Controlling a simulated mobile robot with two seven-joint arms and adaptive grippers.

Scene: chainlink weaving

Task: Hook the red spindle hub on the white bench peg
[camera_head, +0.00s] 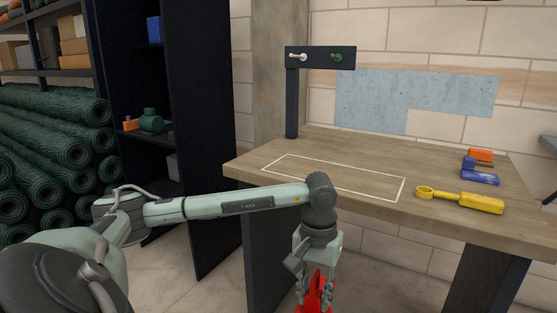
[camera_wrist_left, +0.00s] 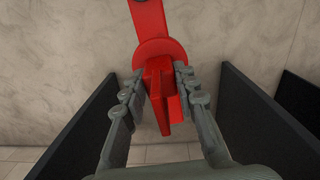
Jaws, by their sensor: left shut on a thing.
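The red spindle hub (camera_wrist_left: 161,55) is held between the fingers of my left gripper (camera_wrist_left: 164,92), with its flat arm pointing away at the top of the left wrist view. In the head view my left gripper (camera_head: 316,290) hangs fingers down in front of the bench's front edge, below the tabletop, with the red hub (camera_head: 318,297) partly cut off at the bottom. The white bench peg (camera_head: 297,57) sticks out at the left of a dark crossbar on a post, well above and behind the gripper. My right gripper is not in view.
A green peg (camera_head: 337,57) sits beside the white one. The wooden bench (camera_head: 300,150) has a white outlined rectangle, left bare. A yellow ring-ended tool (camera_head: 460,199) and blue and orange items (camera_head: 479,172) lie at right. A dark shelf cabinet (camera_head: 200,110) stands at left.

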